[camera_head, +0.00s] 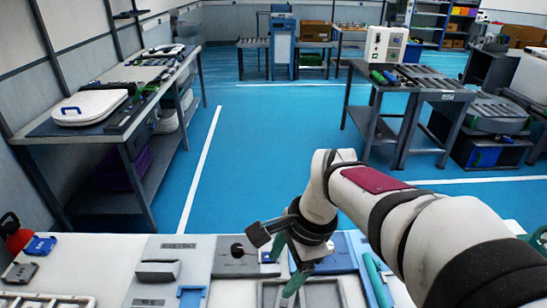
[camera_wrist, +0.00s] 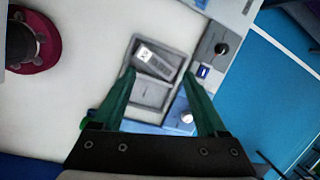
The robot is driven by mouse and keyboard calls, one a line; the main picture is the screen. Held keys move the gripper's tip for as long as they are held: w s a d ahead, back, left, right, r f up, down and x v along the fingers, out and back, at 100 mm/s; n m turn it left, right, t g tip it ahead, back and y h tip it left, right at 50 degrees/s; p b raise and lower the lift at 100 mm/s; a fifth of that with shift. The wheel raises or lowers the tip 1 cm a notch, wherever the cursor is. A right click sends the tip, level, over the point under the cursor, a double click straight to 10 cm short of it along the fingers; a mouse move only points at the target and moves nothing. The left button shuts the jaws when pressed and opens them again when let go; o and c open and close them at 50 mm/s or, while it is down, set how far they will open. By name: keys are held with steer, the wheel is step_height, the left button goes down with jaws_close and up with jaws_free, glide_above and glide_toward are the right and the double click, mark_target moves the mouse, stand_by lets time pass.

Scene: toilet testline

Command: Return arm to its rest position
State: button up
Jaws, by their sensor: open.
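My arm (camera_head: 372,180) reaches in from the lower right, bends at the wrist and points down over the near bench. My gripper (camera_wrist: 159,74) shows in the wrist view with two green fingers spread apart and nothing between them. In the head view, its green finger (camera_head: 294,284) hangs over the bench top and the rest is partly hidden by the wrist. Below and beyond the fingers lies a grey two-compartment tray (camera_wrist: 134,64). A grey labelled piece (camera_wrist: 154,64) lies in its upper compartment. I cannot tell the gap between fingertips and tray.
The near bench (camera_head: 100,254) carries a grey panel with a black knob (camera_wrist: 221,48), a blue panel with a silver knob (camera_wrist: 187,117), and a grey block (camera_head: 158,270). A left workbench (camera_head: 75,127) and dark right tables (camera_head: 437,94) stand beyond open blue floor (camera_head: 270,140).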

steer(key=s+d+f+n, duration=0.1)
steer(key=s+n, duration=0.3)
steer(key=s, duration=0.5)
steer(key=s+d+f+n+g+h, duration=0.1)
steer(key=s+n, duration=0.3)
steer(key=s, duration=0.5)
steer(key=shift+s+d+f+n, duration=0.3)
steer(key=shift+d+n, duration=0.1)
steer(key=shift+d, duration=0.45)
